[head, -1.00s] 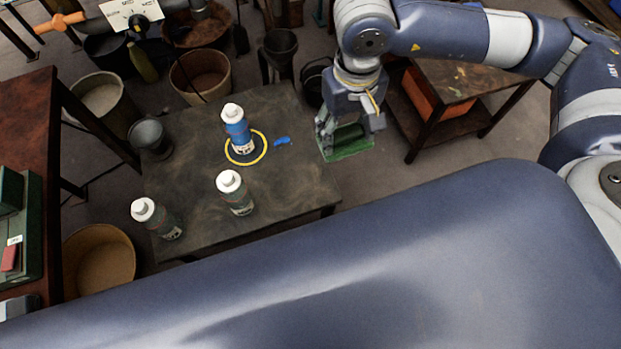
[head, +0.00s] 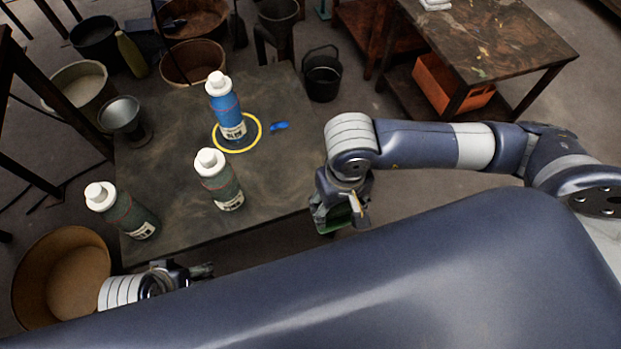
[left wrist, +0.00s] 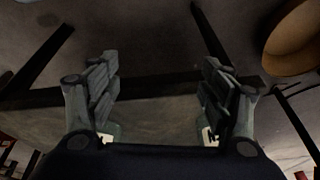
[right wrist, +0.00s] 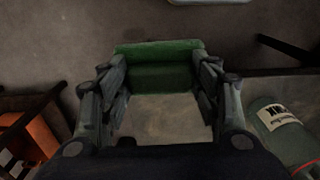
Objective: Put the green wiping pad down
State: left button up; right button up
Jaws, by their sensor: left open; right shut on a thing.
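The green wiping pad (right wrist: 160,64) is held between the fingers of my right gripper (head: 340,212). In the head view it is mostly hidden by the fingers, with a green strip showing. That gripper is by the right front corner of the dark table (head: 270,185). In the right wrist view, floor shows around the pad; whether it touches anything I cannot tell. My left gripper (head: 203,271) is low at the table's front edge. The left wrist view shows its fingers (left wrist: 160,70) apart with nothing between them.
A blue bottle (head: 226,105) stands within a yellow ring (head: 258,122). Two dark green bottles (head: 221,182) (head: 127,212) and a small blue piece (head: 279,126) are on the table. A metal cup (head: 122,116) is at its left edge. A brown side table (head: 490,40) stands back right.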

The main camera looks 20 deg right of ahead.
jog(key=shift+s+a+f+b, duration=0.1)
jog(key=shift+s+f+b, duration=0.1)
jog(key=shift+f, duration=0.3)
jog(key=shift+s+a+f+b, duration=0.1)
jog(key=shift+f+b, duration=0.05)
jog(key=shift+f, duration=0.35)
jog(key=shift+w+f, duration=0.1)
jog(key=shift+w, duration=0.15)
jog(key=w, duration=0.8)
jog(key=shift+a+f, duration=0.2)
jog(key=shift+f, duration=0.15)
jog(key=w, duration=0.2)
jog(key=w+b, duration=0.1)
jog(key=w, duration=0.4)
jog(key=shift+w+a+f, duration=0.1)
jog(key=shift+w+f, duration=0.05)
jog(key=shift+f, duration=0.2)
notch_tip(320, 180, down, 3)
jog(key=shift+f+b, duration=0.1)
jog(key=shift+b, duration=0.45)
pick_arm(q)
jog(key=w+d+r+t+h, duration=0.1)
jog(key=w+d+r+t, duration=0.1)
jog(key=w+r+t, duration=0.2)
jog(key=w, duration=0.3)
jog(key=shift+w+d+r+t, duration=0.2)
jog(key=shift+w+d+t, duration=0.05)
jog(key=shift+w+t, duration=0.1)
pick_arm(e)
jog(key=shift+f, duration=0.15)
